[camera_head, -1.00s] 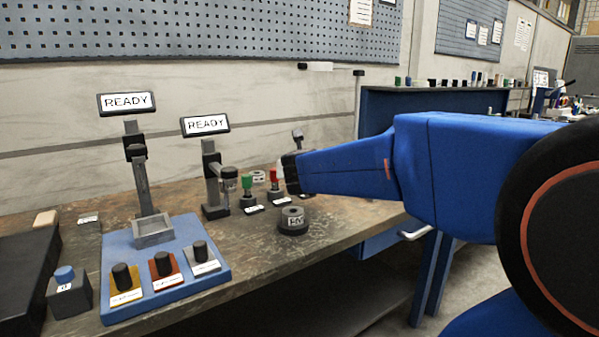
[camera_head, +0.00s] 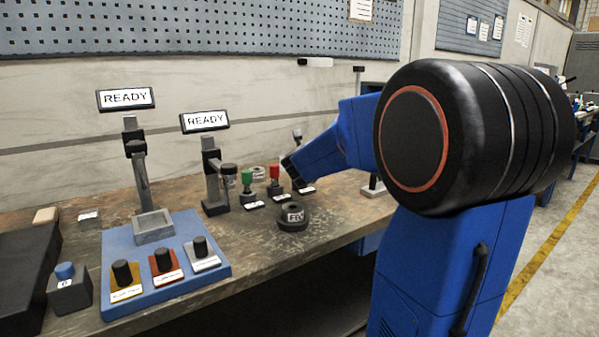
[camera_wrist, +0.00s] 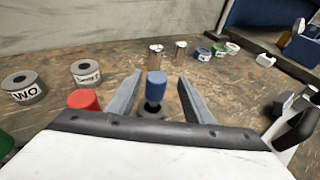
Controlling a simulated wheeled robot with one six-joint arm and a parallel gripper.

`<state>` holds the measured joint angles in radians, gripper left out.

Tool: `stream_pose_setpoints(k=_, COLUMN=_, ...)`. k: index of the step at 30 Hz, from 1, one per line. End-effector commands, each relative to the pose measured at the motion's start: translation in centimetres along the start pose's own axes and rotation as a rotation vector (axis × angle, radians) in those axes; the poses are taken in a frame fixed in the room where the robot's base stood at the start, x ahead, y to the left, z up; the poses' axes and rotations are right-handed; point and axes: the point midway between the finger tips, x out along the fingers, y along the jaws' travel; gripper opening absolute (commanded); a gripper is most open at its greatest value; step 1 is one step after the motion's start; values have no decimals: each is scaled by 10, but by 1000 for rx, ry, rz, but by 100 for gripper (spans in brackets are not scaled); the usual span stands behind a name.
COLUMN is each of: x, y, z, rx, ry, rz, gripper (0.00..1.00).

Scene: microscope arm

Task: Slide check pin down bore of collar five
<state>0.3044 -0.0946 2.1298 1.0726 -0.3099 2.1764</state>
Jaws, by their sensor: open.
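My gripper (camera_wrist: 160,77) is open in the wrist view. A blue-capped pin (camera_wrist: 155,86) stands upright between its fingers on a dark round base, with a gap on each side. In the head view the blue pin is hidden behind my arm, and the finger opening cannot be seen. A red-capped pin (camera_head: 274,174) and a green-capped pin (camera_head: 247,180) stand to its left. Which one is the check pin cannot be told from labels. A grey collar (camera_head: 292,211) on a dark round base, its label seeming to begin "FI", stands in front of the pins.
Other labelled collars (camera_wrist: 86,73) stand beyond the red pin. Small metal cylinders (camera_wrist: 156,53) stand ahead. The blue panel (camera_head: 205,262) with several knobs and two READY displays (camera_head: 126,98) are at the left. Bench between collar and panel is clear.

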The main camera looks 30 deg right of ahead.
Motion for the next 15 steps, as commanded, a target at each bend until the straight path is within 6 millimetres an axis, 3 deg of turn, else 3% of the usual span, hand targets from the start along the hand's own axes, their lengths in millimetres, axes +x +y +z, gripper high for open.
stream_pose_setpoints(k=5, x=8, y=1, z=0, rx=-1, ry=0, rz=-1, gripper=46)
stream_pose_setpoints(k=15, x=47, y=5, z=-1, rx=-1, ry=-1, rz=-1, gripper=46)
